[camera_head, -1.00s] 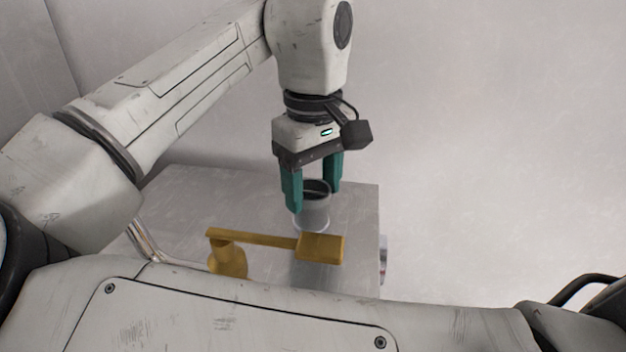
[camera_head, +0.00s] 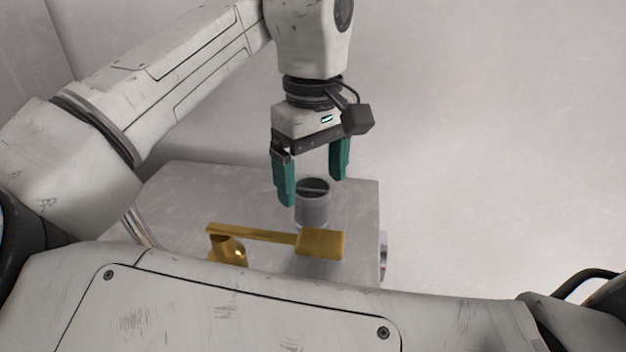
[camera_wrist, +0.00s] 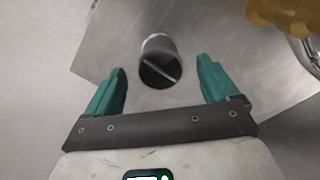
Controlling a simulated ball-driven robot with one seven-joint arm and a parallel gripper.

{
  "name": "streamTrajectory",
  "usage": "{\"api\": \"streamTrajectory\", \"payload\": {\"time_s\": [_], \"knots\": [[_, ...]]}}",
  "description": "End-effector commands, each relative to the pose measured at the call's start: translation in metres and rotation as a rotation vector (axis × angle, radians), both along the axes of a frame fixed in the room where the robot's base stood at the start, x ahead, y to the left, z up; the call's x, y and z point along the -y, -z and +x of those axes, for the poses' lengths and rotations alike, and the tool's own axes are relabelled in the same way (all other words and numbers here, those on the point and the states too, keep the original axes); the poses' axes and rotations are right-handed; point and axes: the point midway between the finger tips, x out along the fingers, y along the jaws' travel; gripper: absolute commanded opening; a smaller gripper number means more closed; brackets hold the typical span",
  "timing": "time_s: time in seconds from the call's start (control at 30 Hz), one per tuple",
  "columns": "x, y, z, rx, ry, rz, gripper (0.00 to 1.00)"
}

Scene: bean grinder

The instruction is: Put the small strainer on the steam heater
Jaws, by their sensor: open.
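A small grey cylindrical cup with a thin bar across its dark opening, likely the small strainer (camera_head: 312,208), stands upright on the bare metal top of a box-like unit, perhaps the steam heater (camera_head: 362,215). My gripper (camera_head: 314,191) has teal fingers and is open and empty. Its fingertips are around and slightly above the cup's rim, apart from it. In the wrist view, the cup (camera_wrist: 157,60) is beyond and between the open fingers (camera_wrist: 160,70), with clear gaps on both sides.
A gold piece with a long flat handle and square end (camera_head: 320,243) lies just in front of the cup. Its round cup part is at the left, partly hidden by my body. A bent metal tube (camera_head: 137,226) is at the unit's left. The unit's top behind the cup is clear.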

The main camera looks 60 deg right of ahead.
Motion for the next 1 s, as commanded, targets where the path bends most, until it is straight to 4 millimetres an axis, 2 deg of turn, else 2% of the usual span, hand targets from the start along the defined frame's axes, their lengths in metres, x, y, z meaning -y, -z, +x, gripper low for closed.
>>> {"api": "streamTrajectory", "payload": {"time_s": [0.3,0.5,0.7,1.0], "knots": [[0.001,-0.064,0.000,0.003,0.001,-0.003,0.88],[0.000,-0.096,0.000,0.003,-0.001,0.000,0.88],[0.000,-0.109,0.000,0.001,0.001,-0.001,0.88],[0.000,-0.110,0.000,0.001,0.001,-0.001,0.88]]}}
